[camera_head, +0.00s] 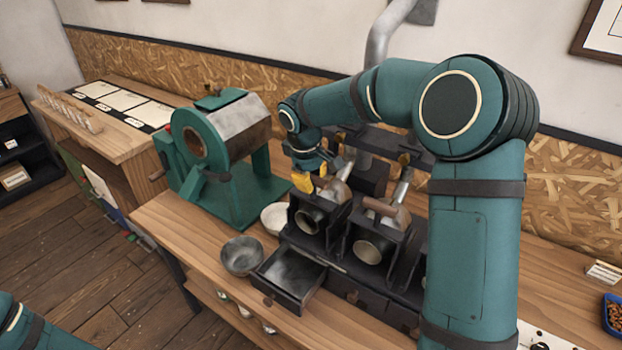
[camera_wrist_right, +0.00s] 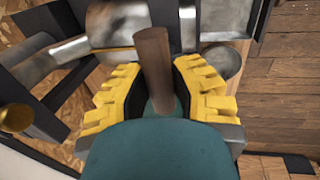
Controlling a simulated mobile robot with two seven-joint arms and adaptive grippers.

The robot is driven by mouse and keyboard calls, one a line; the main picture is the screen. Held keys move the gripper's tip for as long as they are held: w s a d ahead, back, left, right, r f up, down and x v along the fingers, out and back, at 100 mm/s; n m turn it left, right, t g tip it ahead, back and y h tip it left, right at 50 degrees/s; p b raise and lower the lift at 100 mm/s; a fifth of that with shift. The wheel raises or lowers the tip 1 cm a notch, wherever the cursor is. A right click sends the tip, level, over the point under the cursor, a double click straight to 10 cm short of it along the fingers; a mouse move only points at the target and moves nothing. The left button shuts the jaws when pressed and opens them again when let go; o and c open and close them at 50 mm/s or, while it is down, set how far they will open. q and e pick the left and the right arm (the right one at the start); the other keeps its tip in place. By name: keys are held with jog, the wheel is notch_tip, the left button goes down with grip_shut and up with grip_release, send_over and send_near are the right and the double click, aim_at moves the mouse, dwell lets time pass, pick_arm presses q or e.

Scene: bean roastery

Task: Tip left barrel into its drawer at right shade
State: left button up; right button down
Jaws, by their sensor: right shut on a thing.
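The left barrel (camera_head: 309,219) is a dark metal drum in a black stand, its open mouth facing the front. It looks roughly level, and I cannot see what is inside it. My right gripper (camera_head: 315,181), with yellow finger pads, is at the back of the left barrel's stand. In the right wrist view my right gripper (camera_wrist_right: 160,85) is shut on a brown wooden handle (camera_wrist_right: 152,58), which appears to be the left barrel's. The drawer (camera_head: 301,294) below the left barrel is pulled out and looks empty. My left gripper is out of view; only part of my left arm shows.
A second barrel (camera_head: 372,249) stands to the right, partly behind my right arm. A grey bowl (camera_head: 241,255) is left of the open drawer, with a pale bowl (camera_head: 275,217) behind it. The green roaster (camera_head: 225,150) stands at the left. A blue tray of beans (camera_head: 613,316) is far right.

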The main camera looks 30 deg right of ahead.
jog(key=shift+s+a+f+h+b, duration=0.1)
jog(key=shift+s+a+h+b, duration=0.25)
jog(key=shift+a+b, duration=0.4)
pick_arm(q)
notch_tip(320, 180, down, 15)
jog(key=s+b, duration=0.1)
jog(key=b, duration=1.1)
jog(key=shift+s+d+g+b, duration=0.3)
jog(key=shift+b, duration=0.1)
pick_arm(e)
jog(key=s+a+f+t+h, duration=0.1)
jog(key=s+a+f, duration=0.2)
jog(key=a, duration=0.3)
jog(key=s+a+f+t+h, duration=0.1)
jog(key=s+a+f+h, duration=0.1)
jog(key=a, duration=0.5)
jog(key=s+f, duration=0.1)
jog(key=s, duration=0.1)
jog(key=shift+s+f, duration=0.25)
jog(key=shift+s, duration=0.15)
jog(key=shift+f, duration=0.1)
jog(key=c, duration=0.8)
grip_release()
